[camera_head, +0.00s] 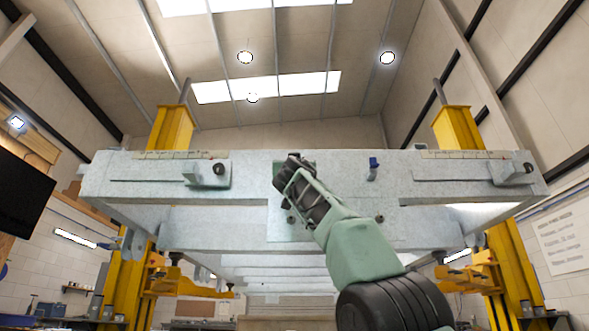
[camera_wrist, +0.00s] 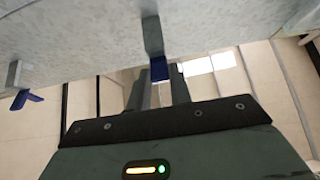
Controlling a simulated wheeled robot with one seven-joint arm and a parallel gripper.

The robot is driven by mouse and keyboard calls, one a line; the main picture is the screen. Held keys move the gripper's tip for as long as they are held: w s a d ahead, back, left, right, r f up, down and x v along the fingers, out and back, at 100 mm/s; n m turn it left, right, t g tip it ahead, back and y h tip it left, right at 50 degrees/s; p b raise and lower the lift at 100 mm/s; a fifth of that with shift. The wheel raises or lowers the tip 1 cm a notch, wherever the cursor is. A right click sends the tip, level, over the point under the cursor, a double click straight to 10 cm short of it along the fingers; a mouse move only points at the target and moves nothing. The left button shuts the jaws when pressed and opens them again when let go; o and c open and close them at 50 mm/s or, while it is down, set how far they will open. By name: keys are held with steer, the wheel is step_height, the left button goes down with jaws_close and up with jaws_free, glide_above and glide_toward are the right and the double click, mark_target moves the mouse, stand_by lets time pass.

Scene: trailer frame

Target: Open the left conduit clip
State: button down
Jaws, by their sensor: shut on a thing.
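The left conduit clip shows in the wrist view as a grey bracket (camera_wrist: 152,36) with a blue tab (camera_wrist: 160,69) at its end. My gripper (camera_wrist: 159,78) has its two dark fingers on either side of the blue tab and is shut on it. In the head view my gripper (camera_head: 291,165) reaches up to the middle of the trailer frame's end beam and hides the left clip. The right conduit clip (camera_head: 373,167) is a grey bracket with a blue top on the beam; its blue part also shows at the left of the wrist view (camera_wrist: 26,99).
The pale grey trailer frame (camera_head: 420,215) spans the view, with a bolted bracket at each end of its beam. Yellow lift posts (camera_head: 173,128) stand at both sides. The space between the two clips and above the beam is clear.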

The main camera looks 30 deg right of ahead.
stand_by(0.6)
steer(key=c, duration=1.3)
jaws_free()
steer(key=shift+o, duration=0.2)
steer(key=b+v, duration=1.6)
steer(key=v, duration=0.1)
steer(key=shift+s+f+b, duration=0.15)
steer(key=shift+f+b, duration=0.05)
steer(key=shift+b, duration=0.1)
steer(key=shift+a, duration=0.1)
